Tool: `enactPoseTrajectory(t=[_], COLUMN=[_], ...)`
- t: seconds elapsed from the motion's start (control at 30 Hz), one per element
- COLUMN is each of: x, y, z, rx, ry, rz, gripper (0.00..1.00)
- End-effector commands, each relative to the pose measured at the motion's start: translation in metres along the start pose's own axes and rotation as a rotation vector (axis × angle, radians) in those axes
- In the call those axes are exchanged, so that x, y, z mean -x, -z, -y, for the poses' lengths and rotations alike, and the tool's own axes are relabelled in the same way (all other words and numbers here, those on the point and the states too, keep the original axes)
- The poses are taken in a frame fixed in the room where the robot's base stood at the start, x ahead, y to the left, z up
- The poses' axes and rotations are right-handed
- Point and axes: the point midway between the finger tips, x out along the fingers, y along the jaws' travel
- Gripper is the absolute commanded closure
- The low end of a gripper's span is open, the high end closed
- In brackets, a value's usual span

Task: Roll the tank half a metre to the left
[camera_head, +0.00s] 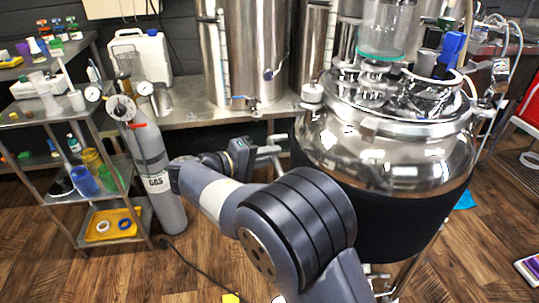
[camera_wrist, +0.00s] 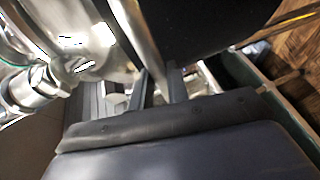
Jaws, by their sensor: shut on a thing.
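The tank (camera_head: 385,160) is a big polished steel vessel with a black jacket (camera_head: 390,215) round its lower part, upright at the right of the head view. Its steel body and dark jacket (camera_wrist: 210,20) fill the top of the wrist view. My gripper (camera_head: 262,155) is at the tank's left side, partly hidden behind my arm. In the wrist view its fingers (camera_wrist: 158,85) are shut on a light metal bar at the tank's side, seemingly its handle. The exact grip is hard to see. The tank's wheels are hidden.
A grey gas cylinder (camera_head: 158,175) stands left of my gripper, beside a shelf cart (camera_head: 62,112) with bottles and trays. A steel bench (camera_head: 190,118) with a large vessel (camera_head: 245,50) runs behind. A dark cable (camera_head: 195,268) lies on the wooden floor between cylinder and arm.

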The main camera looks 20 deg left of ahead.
Motion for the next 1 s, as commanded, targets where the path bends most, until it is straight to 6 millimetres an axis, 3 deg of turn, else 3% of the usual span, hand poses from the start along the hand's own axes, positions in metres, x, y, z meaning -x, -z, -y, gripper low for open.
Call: enactPoseTrajectory(t=[0.03,0.07,0.3,0.67,1.0], x=[-0.001,-0.001,0.000,0.009,0.074], y=[0.000,0.000,0.000,0.001,0.001], z=[0.008,0.008,0.005,0.002,0.002], rx=[0.010,0.010,0.007,0.003,0.004], ry=[0.010,0.010,0.007,0.004,0.005], rz=[-0.003,-0.003,-0.002,-0.004,-0.005], gripper=[1.00,0.82,0.63,0.62,0.62])
